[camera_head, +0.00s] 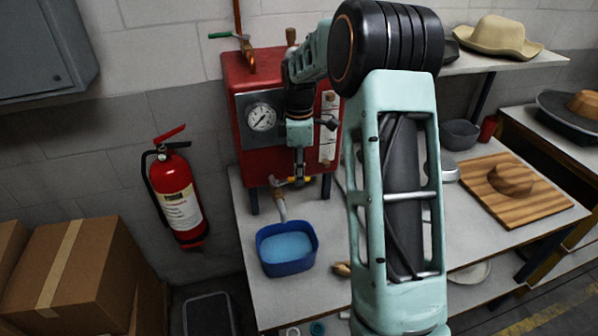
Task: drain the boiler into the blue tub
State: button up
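The red boiler (254,82) stands on legs on the grey bench against the wall, with a round gauge (262,117) on its front. A drain pipe (281,205) comes from its lower front and bends down toward the blue tub (290,268). The tub sits upright on the bench below the spout; a paler blue surface shows inside, and I cannot tell whether it is water. My gripper (299,172) points down at the boiler's lower front, by a yellow-ended part (310,180) at the drain. Its fingers are too small to tell open from shut, or any contact.
A green-handled valve (226,35) sits on piping at the boiler's upper left. A fire extinguisher (176,195) hangs on the wall left of the bench. Cardboard boxes (95,270) stand at lower left. A wooden hat block (512,185) lies on the bench at right. My arm hides the bench's middle.

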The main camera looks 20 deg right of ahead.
jog(key=shift+r, duration=0.1)
notch_tip(320, 180, up, 12)
jog(key=shift+f, duration=0.1)
dwell(0.5)
